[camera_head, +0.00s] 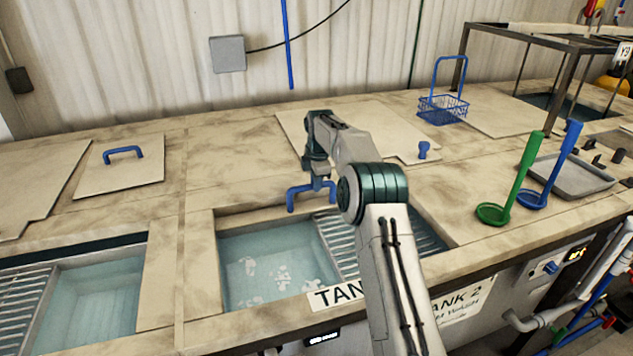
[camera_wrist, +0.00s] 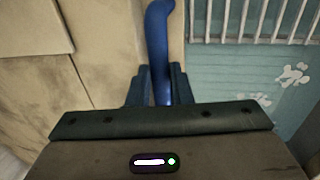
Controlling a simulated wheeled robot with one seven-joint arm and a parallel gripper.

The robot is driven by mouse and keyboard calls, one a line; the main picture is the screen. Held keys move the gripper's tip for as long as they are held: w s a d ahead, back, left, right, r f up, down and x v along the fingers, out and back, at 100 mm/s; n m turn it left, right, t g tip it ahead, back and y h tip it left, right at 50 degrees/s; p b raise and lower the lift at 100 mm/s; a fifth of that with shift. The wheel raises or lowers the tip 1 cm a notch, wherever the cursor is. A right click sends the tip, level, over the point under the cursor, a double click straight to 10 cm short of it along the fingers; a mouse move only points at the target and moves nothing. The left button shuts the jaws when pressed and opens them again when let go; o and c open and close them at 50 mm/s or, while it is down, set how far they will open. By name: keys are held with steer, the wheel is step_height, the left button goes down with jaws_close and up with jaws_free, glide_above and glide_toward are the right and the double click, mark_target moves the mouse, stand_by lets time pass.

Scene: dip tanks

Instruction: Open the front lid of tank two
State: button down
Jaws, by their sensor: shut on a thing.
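Tank two's front opening shows light blue water (camera_head: 270,262) and a metal grating (camera_head: 340,240). The label with "TANK 2" (camera_head: 462,306) is on the front face, partly behind my arm. A blue bar handle (camera_head: 291,198) stands at the back edge of the opening, above a beige surface. My gripper (camera_head: 318,184) is shut on this handle. In the wrist view the handle (camera_wrist: 159,30) passes between my two fingers (camera_wrist: 160,88). The handle lies over a beige strip beside the water and grating. The lid's full outline is hard to make out, partly hidden by my arm.
A blue wire basket (camera_head: 443,108) stands behind on the right. Green (camera_head: 515,185) and blue (camera_head: 551,180) ladles and a grey tray (camera_head: 572,176) lie to the right. A second open tank (camera_head: 95,295) is at the left.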

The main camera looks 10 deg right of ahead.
steer(key=shift+r, duration=0.1)
steer(key=c, duration=1.3)
jaws_free()
step_height(320, 180, up, 14)
steer(key=s+b, duration=0.1)
steer(key=s, duration=0.1)
steer(key=shift+s+d+f, duration=0.25)
steer(key=shift+s, duration=0.1)
steer(key=shift+s+r, duration=0.1)
